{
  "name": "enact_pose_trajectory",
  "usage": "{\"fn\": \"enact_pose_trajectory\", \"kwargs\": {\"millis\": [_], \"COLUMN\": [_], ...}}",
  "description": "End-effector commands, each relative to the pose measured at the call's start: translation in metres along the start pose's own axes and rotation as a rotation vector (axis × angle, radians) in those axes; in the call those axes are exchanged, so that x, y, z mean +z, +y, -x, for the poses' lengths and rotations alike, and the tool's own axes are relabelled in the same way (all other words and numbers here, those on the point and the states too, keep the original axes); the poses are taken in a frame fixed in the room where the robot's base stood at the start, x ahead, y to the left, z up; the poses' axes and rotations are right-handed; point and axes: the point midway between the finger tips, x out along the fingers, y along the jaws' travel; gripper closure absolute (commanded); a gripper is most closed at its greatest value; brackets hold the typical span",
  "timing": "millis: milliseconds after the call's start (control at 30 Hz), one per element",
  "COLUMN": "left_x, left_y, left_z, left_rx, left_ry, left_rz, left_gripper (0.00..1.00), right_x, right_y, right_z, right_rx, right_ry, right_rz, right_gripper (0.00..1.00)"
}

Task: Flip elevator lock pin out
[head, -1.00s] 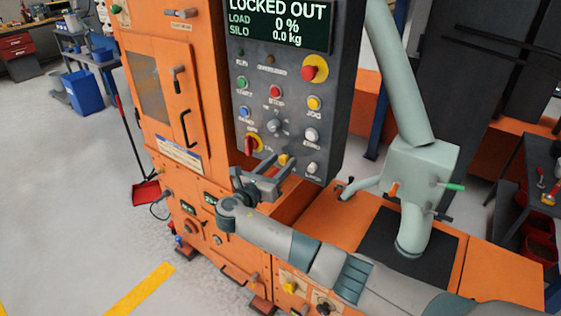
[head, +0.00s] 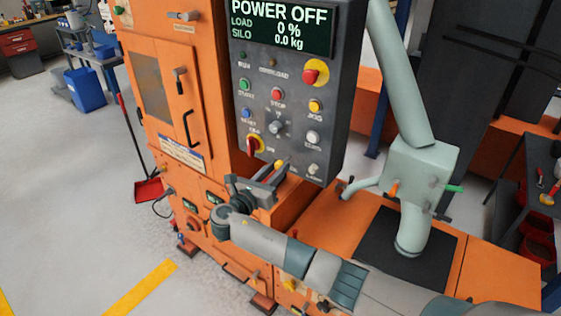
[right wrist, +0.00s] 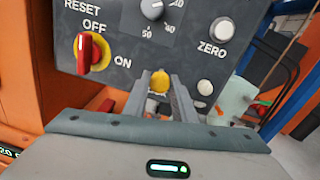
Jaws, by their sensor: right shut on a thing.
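The control panel (head: 290,90) of the orange elevator reads "POWER OFF". Its red rotary switch (head: 252,145) on a yellow disc stands by the OFF and ON labels, and it also shows in the right wrist view (right wrist: 88,54). My right gripper (head: 275,177) is at the panel's lower edge, to the right of and below that switch. In the right wrist view its two fingers (right wrist: 160,92) are shut on a small yellow knob, apparently the lock pin (right wrist: 159,80). The pin's far end and mount are hidden. My left gripper is out of view.
Just above my right gripper are several panel buttons, including a white ZERO button (right wrist: 222,29). A green-grey pipe and box (head: 422,168) stand to the right. The orange cabinet door (head: 165,100) is on the left.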

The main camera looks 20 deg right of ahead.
Motion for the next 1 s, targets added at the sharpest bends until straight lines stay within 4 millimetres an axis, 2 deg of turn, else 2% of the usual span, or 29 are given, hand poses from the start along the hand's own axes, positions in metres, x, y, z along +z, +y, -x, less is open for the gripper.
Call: {"fn": "enact_pose_trajectory", "kwargs": {"millis": [267,300,367,400,767,1000], "left_x": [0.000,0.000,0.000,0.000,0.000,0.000], "left_y": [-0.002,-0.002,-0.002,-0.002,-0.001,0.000], "left_z": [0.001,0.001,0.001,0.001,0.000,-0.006], "left_rx": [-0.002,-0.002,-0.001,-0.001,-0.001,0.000], "left_ry": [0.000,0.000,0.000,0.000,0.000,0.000], "left_rz": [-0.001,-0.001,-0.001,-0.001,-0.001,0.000], "left_gripper": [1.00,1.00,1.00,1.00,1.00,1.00], "right_x": [-0.001,-0.002,-0.001,-0.001,-0.001,-0.002], "right_y": [0.001,0.001,0.001,0.001,0.001,0.002], "right_z": [0.005,0.005,0.005,0.005,0.006,0.025], "right_rx": [0.002,0.002,0.002,0.002,0.001,0.003], "right_ry": [0.002,0.002,0.002,0.002,0.000,0.000], "right_rz": [0.000,0.000,0.000,0.000,-0.001,-0.001], "right_gripper": [1.00,0.74,0.59,0.57,0.57,0.57]}}
